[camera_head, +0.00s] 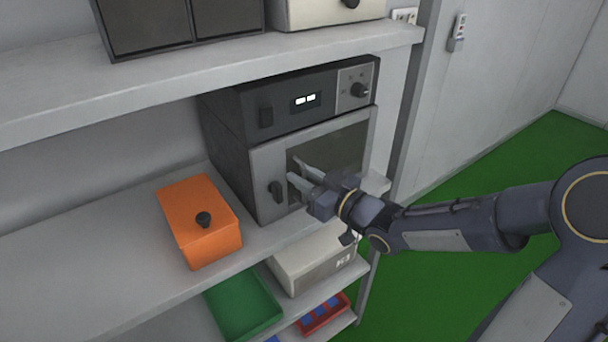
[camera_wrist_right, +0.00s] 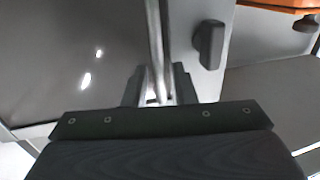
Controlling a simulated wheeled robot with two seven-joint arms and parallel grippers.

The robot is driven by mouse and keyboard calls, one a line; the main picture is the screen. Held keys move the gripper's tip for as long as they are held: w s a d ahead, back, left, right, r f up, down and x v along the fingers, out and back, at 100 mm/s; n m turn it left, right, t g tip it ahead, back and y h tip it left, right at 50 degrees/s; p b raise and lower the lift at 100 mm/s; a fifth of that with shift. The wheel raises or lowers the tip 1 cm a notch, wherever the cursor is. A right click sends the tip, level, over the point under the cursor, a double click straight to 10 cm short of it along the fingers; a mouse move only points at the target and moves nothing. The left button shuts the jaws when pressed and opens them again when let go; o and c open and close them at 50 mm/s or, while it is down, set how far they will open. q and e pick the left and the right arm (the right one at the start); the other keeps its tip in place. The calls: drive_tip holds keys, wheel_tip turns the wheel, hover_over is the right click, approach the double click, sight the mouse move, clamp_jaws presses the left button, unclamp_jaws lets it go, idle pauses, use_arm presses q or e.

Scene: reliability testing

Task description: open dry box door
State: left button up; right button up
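The dry box (camera_head: 225,140) stands on the middle shelf, with a dark top panel and a grey-framed door (camera_head: 265,165) with a dark window. The door looks shut. Its black handle (camera_head: 276,192) is on the left side of the door frame. The handle also shows in the wrist view (camera_wrist_right: 208,45), right of the fingers. My right gripper (camera_head: 298,175) is in front of the door, just right of the handle, with its fingers apart and pointing left. I cannot tell whether a finger touches the door. My left gripper is out of view.
An orange box (camera_head: 200,225) with a black knob sits left of the dry box. A shelf (camera_head: 150,105) runs above. Below are a white box (camera_head: 310,262), a green tray (camera_head: 240,305) and a red bin (camera_head: 325,318). Green floor (camera_head: 500,170) lies open to the right.

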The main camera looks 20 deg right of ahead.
drive_tip(key=shift+w+a, duration=0.1)
drive_tip(key=shift+w, duration=0.05)
drive_tip(key=shift+c, duration=0.5)
clamp_jaws()
